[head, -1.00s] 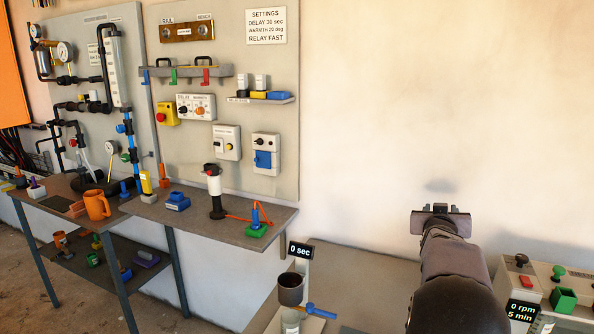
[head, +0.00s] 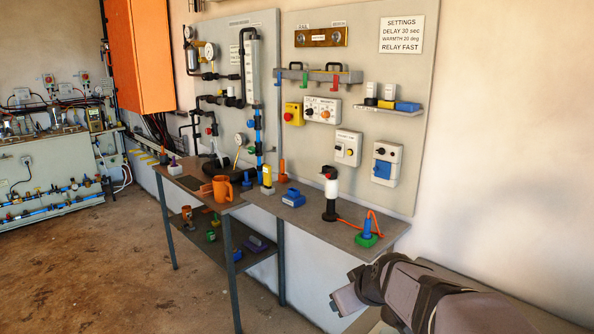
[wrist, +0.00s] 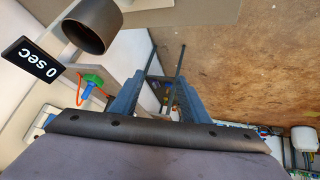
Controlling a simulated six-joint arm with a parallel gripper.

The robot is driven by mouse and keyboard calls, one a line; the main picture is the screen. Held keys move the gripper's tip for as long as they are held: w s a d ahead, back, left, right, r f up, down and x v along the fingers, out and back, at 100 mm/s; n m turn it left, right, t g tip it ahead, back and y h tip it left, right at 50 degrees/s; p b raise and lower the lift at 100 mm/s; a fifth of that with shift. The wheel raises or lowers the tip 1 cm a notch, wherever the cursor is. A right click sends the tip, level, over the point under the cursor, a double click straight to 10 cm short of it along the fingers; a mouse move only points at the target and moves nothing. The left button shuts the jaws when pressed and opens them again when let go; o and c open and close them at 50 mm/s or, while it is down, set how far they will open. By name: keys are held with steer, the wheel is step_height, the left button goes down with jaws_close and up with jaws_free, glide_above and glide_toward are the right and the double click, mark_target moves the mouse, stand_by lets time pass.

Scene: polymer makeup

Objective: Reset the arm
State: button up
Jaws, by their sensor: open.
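Floor and the side of a bench show beyond the fingers. In the head view my arm reaches in from the lower right, and its end (head: 347,299) is over the floor and bench edge, in front of the workbench. The fingers cannot be made out clearly in the head view.
A dark cup (wrist: 90,25) and a "0 sec" display (wrist: 30,66) are close to my gripper's left. The workbench (head: 330,225) holds an orange mug (head: 222,188), a black-and-white device (head: 330,193) and a green-based blue part (head: 367,230). Brown floor (head: 110,260) is open at left.

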steer(key=s+d+f+m+g+h+b, duration=0.1)
steer(key=s+f+m+g, duration=0.15)
steer(key=s+f, duration=0.5)
steer(key=s+d+f+m+g+b, duration=0.1)
steer(key=s+f+g, duration=0.3)
steer(key=s, duration=0.7)
steer(key=s+d+f+m+g+h+b, duration=0.1)
steer(key=s+f+m+g, duration=0.1)
steer(key=s+f, duration=0.65)
step_height(320, 180, up, 29)
steer(key=p, duration=2.8)
steer(key=shift+t, duration=0.35)
step_height(320, 180, down, 6)
steer(key=b, duration=0.5)
steer(key=shift+d+r+b, duration=0.1)
steer(key=shift+r+b, duration=0.15)
steer(key=shift+b, duration=0.05)
step_height(320, 180, down, 15)
steer(key=b, duration=1.4)
steer(key=shift+r+b, duration=0.15)
steer(key=shift+b, duration=0.2)
